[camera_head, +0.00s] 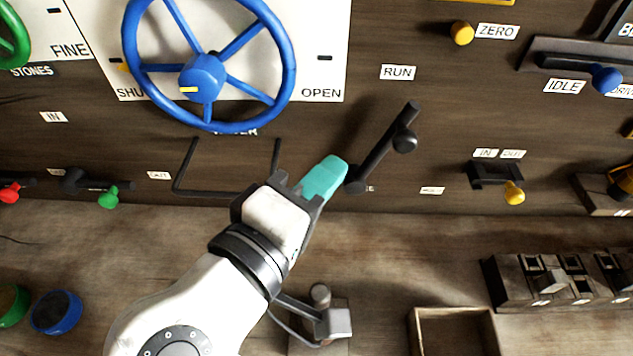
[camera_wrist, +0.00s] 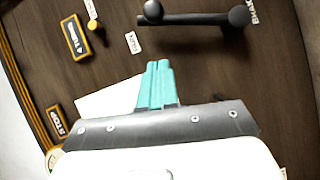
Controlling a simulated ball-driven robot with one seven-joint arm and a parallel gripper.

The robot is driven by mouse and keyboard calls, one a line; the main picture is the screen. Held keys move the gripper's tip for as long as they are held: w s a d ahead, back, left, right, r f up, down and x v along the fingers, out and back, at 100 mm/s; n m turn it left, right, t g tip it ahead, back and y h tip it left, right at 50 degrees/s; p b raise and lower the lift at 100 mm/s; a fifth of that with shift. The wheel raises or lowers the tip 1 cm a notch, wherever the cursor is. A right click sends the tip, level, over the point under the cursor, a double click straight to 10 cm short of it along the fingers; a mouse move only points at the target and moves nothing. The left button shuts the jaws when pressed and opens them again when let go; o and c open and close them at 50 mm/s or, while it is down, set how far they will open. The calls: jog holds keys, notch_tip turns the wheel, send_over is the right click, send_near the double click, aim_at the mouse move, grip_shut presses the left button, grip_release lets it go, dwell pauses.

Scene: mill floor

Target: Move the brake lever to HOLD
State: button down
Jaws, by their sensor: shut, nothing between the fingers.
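The brake lever (camera_head: 382,148) is a black bar on the dark wood panel. It slants up to the right from its round pivot, and a black knob (camera_head: 404,141) stands out near its upper end, below the RUN label (camera_head: 397,72). In the wrist view the lever (camera_wrist: 195,19) lies across the top, with a partly cut-off label beside the pivot. A small label (camera_head: 432,190) to the lower right is too small to read. My gripper (camera_head: 336,166) has teal fingers, shut and empty, just left of the lever's pivot; whether they touch it I cannot tell.
A blue handwheel (camera_head: 282,45) stands upper left of my gripper, with a black bent rail (camera_head: 205,193) below it. A yellow-knobbed lever (camera_head: 513,192) is to the right. An open box (camera_head: 415,318) and a slotted dark block (camera_head: 497,285) sit on the bench below.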

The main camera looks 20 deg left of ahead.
send_near(397, 132)
jog(key=w+a, duration=0.2)
jog(key=w+d, duration=0.2)
jog(key=d, duration=0.1)
jog(key=shift+f+p, duration=0.25)
jog(key=shift+p, duration=0.15)
